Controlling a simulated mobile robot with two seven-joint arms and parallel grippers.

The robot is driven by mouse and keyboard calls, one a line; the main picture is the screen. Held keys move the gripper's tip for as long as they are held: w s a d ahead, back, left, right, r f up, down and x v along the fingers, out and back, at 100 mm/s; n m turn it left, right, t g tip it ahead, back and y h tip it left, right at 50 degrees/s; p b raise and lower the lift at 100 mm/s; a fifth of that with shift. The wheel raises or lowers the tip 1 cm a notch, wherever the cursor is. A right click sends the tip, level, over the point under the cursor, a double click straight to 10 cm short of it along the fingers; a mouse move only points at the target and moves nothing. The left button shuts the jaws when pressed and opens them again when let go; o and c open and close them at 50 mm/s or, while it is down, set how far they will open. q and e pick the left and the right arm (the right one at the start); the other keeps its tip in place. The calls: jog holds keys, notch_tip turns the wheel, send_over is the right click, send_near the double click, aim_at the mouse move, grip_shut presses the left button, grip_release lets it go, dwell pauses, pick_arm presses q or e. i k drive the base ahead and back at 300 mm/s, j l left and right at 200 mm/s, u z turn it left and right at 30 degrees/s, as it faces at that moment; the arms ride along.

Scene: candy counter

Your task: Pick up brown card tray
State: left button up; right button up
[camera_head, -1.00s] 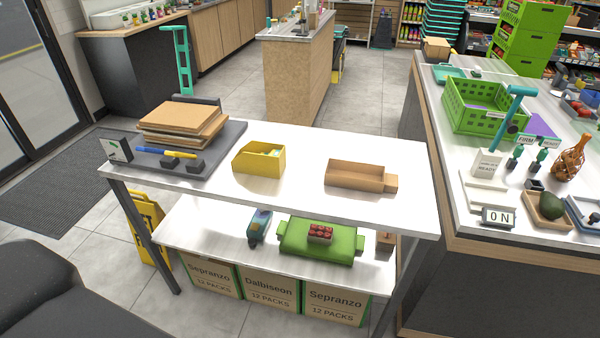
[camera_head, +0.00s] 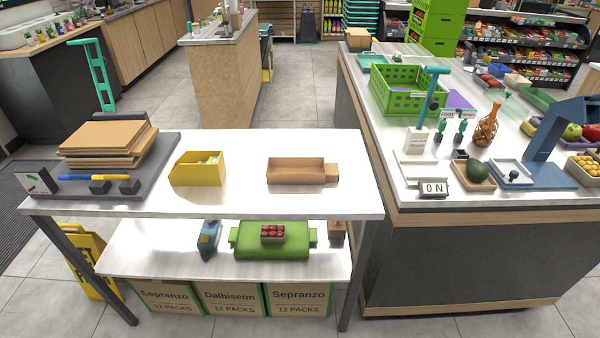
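The brown card tray (camera_head: 296,179) is a shallow open box on the right half of the white table's top shelf. A small brown block-like part (camera_head: 332,173) sits at its right end, touching it or joined to it; I cannot tell which. The tray lies flat and looks empty. Neither of my grippers is in view.
The white table (camera_head: 240,199) also holds a yellow bin (camera_head: 198,172) and a dark grey board (camera_head: 165,148) with stacked brown sheets (camera_head: 105,140). A counter (camera_head: 400,188) with a green crate (camera_head: 408,97) stands close on the right.

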aim_at(305, 170)
jog(key=i+j, duration=0.15)
jog(key=j, duration=0.25)
jog(key=i+j, duration=0.2)
jog(key=j, duration=0.15)
jog(key=i+j, duration=0.15)
jog(key=j, duration=0.25)
jog(key=i+j, duration=0.15)
jog(key=j, duration=0.25)
jog(key=z, duration=2.15)
